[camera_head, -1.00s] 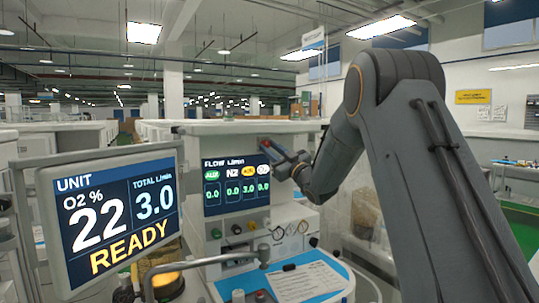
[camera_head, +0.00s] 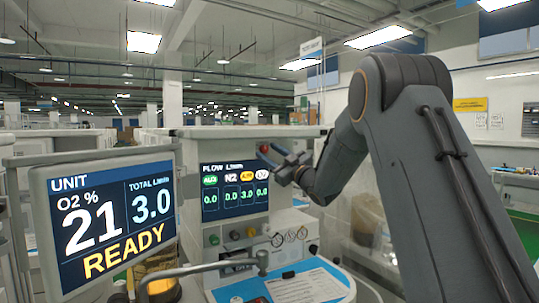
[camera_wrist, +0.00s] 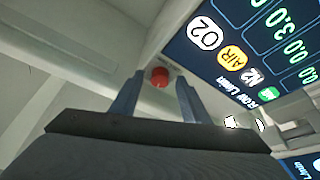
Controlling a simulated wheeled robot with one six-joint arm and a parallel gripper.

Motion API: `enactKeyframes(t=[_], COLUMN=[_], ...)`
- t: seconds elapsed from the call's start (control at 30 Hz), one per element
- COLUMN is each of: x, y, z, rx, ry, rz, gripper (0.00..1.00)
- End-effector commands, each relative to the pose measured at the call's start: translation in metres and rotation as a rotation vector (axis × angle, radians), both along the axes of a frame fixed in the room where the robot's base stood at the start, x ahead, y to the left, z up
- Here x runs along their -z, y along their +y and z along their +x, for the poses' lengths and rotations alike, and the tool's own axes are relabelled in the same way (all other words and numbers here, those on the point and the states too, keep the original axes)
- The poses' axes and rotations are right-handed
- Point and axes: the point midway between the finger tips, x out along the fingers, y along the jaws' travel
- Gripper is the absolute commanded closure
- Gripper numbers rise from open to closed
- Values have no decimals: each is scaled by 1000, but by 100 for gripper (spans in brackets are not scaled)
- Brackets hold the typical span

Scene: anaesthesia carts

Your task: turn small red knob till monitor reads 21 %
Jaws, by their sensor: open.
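The small red knob (camera_head: 264,148) sits at the upper right of the flow display on the cart. It also shows in the wrist view (camera_wrist: 159,77), between my two fingertips as seen there and apart from both. My gripper (camera_head: 276,158) is open and empty in front of the knob; it also shows in the wrist view (camera_wrist: 160,90). The unit monitor (camera_head: 104,218) at the left reads O2 21 %, total 3.0 L/min and READY.
The flow display (camera_head: 235,190) is close to the left of my gripper, reading 3.0 under the yellow label. Small knobs and gauges (camera_head: 277,239) sit below it. A blue-edged work surface (camera_head: 328,270) with a paper lies in front. A bent metal tube (camera_head: 225,259) crosses the foreground.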

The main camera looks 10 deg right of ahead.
Motion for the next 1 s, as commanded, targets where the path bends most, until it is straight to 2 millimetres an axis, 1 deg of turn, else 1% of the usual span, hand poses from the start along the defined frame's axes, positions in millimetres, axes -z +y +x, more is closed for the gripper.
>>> enactKeyframes(t=[0.17,0.4,0.53,0.7,1.0], x=[6,20,24,27,27], y=[-7,-25,-32,-36,-36], z=[-11,-44,-57,-64,-65], rx=[0,3,1,1,3], ry=[1,1,0,0,3], rz=[0,0,-1,0,1], gripper=[58,58,58,58,58])
